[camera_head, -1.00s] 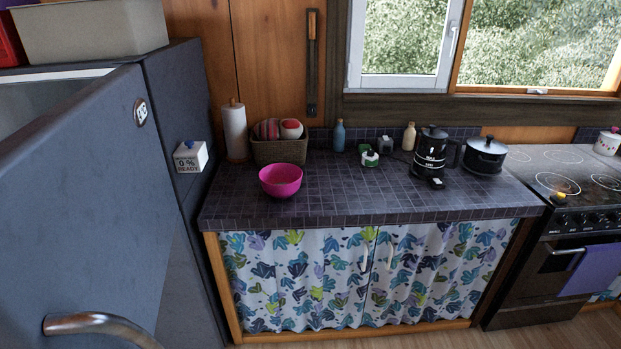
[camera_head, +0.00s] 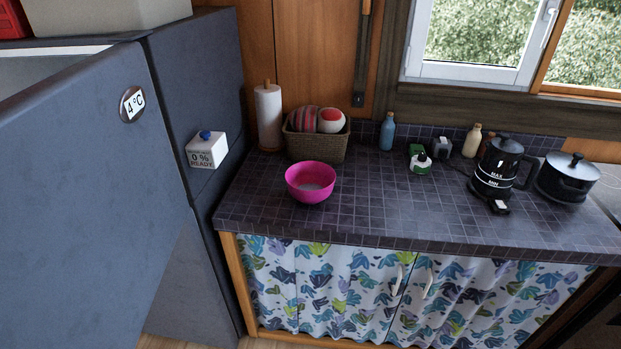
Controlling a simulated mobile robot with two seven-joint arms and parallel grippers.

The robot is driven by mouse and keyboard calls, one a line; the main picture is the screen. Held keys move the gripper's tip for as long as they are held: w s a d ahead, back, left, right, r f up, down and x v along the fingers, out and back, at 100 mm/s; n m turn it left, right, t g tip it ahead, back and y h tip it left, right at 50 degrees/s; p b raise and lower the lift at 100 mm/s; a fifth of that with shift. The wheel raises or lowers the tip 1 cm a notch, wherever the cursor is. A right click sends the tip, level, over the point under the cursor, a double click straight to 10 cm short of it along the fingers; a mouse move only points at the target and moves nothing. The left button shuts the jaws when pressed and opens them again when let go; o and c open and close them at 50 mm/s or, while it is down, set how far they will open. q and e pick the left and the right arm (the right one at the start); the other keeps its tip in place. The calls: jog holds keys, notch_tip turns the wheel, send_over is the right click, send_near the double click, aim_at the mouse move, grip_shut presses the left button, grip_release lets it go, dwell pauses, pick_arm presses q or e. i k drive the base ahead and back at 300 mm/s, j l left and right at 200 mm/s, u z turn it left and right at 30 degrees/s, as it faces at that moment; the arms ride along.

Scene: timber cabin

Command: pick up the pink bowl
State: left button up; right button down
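The pink bowl (camera_head: 311,184) stands upright on the dark tiled counter (camera_head: 390,205), left of the counter's middle and in front of a wicker basket. It looks empty. Neither of my grippers shows in the head view.
A wicker basket (camera_head: 318,147) and a paper towel roll (camera_head: 269,118) stand behind the bowl. A blue bottle (camera_head: 387,132), a black kettle (camera_head: 497,170) and a black pot (camera_head: 568,178) stand to the right. A dark fridge (camera_head: 85,200) fills the left. The counter right of the bowl is clear.

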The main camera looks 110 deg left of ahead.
aim_at(309, 182)
jog(key=j+u, duration=0.45)
jog(key=i+j+u, duration=0.15)
jog(key=j+u, duration=0.3)
